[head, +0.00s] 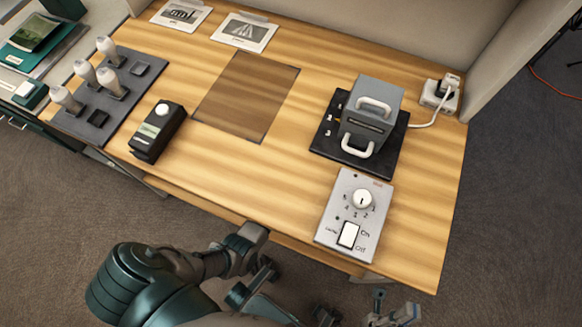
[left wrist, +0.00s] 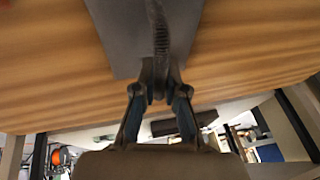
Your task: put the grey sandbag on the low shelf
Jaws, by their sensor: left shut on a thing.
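In the left wrist view my left gripper (left wrist: 160,88) is shut on a narrow, dark grey, ridged thing (left wrist: 160,35), seen end-on, which looks like the grey sandbag. It is in front of a flat grey rectangle (left wrist: 120,32) on a wooden surface (left wrist: 60,75). I cannot tell whether the bag touches that surface. In the head view my left arm reaches in below the table's front edge, and the sandbag cannot be made out. The low shelf (head: 205,207) shows only as a wooden edge under the tabletop. My right gripper (head: 392,308) is at the bottom, open and empty.
The tabletop (head: 300,180) carries a grey box with white handles (head: 375,90), a switch panel (head: 355,215), a black device (head: 158,132) and a tray of white-topped pieces (head: 100,90). A darker rectangle (head: 246,95) on it is bare.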

